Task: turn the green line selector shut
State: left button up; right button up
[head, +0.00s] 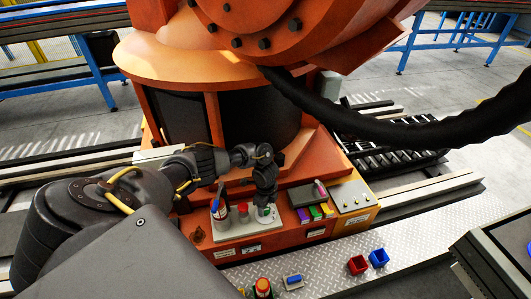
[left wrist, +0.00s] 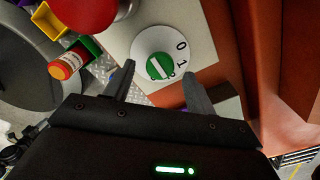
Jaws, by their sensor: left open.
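The green line selector (left wrist: 157,66) is a round green knob with a pale stripe, on a white dial with the marks 0 and 1 beside it in the left wrist view. Which mark the stripe points at I cannot tell. In the head view only a bit of its green (head: 265,211) shows below my gripper. My left gripper (left wrist: 158,72) is open, with one fingertip on each side of the knob in the picture; contact is not clear. In the head view the left gripper (head: 265,190) points down over the panel. My right gripper is not in view.
Small coloured bins (head: 315,212) lie right. A red bin (head: 357,264) and blue bin (head: 378,257) sit on the metal walkway (head: 420,240). An orange machine rises behind.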

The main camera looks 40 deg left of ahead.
aim_at(266, 209)
pick_arm(q)
notch_tip(266, 209, up, 4)
jog(key=shift+r+p, duration=0.1)
jog(key=shift+p, duration=0.35)
notch_tip(266, 209, up, 5)
jog(key=shift+f+p, duration=0.15)
jog(key=shift+p, duration=0.3)
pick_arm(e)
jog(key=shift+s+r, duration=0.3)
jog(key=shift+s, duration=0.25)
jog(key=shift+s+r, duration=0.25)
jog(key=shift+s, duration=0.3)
pick_arm(q)
jog(key=shift+f, duration=0.1)
